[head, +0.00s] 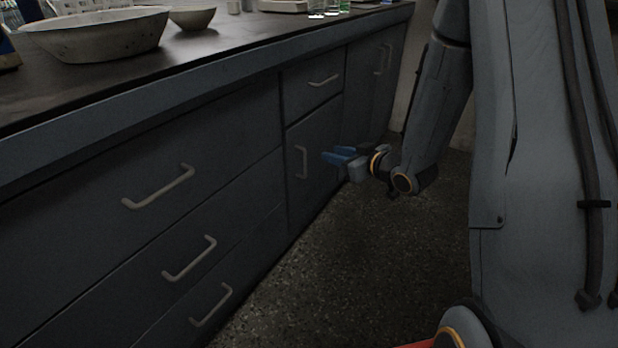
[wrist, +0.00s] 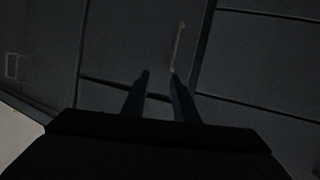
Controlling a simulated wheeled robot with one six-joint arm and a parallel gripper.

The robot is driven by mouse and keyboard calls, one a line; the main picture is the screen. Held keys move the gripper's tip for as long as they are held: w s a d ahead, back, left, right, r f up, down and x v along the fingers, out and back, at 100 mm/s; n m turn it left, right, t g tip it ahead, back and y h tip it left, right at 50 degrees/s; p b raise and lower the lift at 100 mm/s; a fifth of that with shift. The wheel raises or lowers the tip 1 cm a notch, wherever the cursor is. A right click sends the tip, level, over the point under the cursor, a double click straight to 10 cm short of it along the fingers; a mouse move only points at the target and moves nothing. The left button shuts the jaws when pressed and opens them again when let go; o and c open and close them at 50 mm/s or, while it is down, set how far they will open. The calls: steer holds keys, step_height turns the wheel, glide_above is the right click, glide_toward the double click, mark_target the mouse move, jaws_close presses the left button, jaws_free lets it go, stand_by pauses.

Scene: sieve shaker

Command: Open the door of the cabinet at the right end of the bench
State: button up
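At the far right end of the bench, a tall dark cabinet door (head: 366,95) has pale upright handles (head: 384,58) near its top and looks shut. Nearer, a lower door (head: 318,140) with an upright bar handle (head: 301,162) sits under a small drawer and is shut too. My gripper (head: 332,156) is open and empty in front of this lower door, to the right of its handle in the head view. In the wrist view my two fingers (wrist: 160,76) are apart, and a bar handle (wrist: 179,45) shows beyond them. Another handle (wrist: 12,67) is at the left.
A stack of wide drawers (head: 130,200) with bar handles fills the nearer bench front. Bowls (head: 100,35) and glassware stand on the dark bench top (head: 225,45). The speckled floor (head: 345,265) in front is clear. A pale wall (head: 405,70) stands beyond the bench end.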

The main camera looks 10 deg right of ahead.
step_height(320, 180, down, 7)
steer(key=w+a+n+t+y+b, duration=0.15)
steer(key=y+b, duration=0.25)
steer(key=b, duration=0.4)
steer(key=b+x, duration=0.3)
steer(key=x, duration=0.4)
steer(key=shift+a, duration=0.15)
steer(key=shift+w, duration=0.1)
jaws_close()
stand_by(0.7)
